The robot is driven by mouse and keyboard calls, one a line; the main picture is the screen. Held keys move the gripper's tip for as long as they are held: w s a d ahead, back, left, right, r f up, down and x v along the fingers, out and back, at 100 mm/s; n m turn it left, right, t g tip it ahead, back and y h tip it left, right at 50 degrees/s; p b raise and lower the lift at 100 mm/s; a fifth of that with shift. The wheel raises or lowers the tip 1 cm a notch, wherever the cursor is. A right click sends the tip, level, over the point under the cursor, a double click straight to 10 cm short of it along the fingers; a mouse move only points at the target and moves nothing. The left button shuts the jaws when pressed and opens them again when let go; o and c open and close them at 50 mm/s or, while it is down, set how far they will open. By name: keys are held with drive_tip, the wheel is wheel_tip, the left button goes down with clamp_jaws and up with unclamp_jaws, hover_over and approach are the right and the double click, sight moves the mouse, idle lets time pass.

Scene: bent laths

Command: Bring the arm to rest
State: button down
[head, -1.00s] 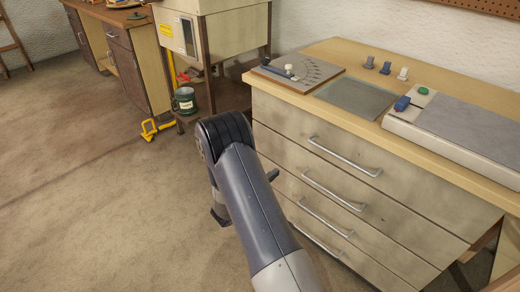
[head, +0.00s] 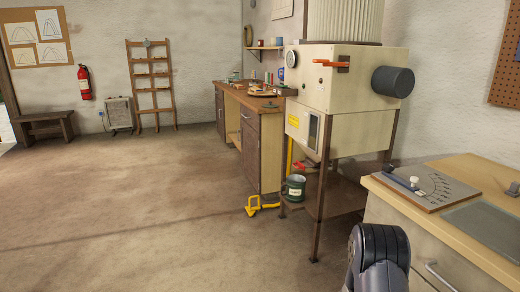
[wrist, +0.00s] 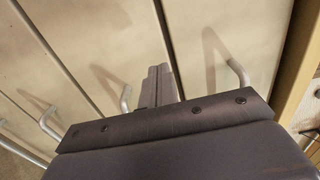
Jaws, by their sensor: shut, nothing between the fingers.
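My arm (head: 378,255) shows at the lower right of the head view, its dark rounded joint in front of the wooden-topped bench. The gripper itself is hidden in the head view. In the wrist view my gripper (wrist: 158,85) is shut, its two fingers together with nothing between them. Behind the fingers are the pale drawer fronts (wrist: 200,20) of the bench and their metal handles (wrist: 237,72). I cannot tell how far the fingers are from the drawers.
The floor (head: 130,215) at left is open.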

sight(416, 277)
drive_tip(key=shift+x, duration=1.75)
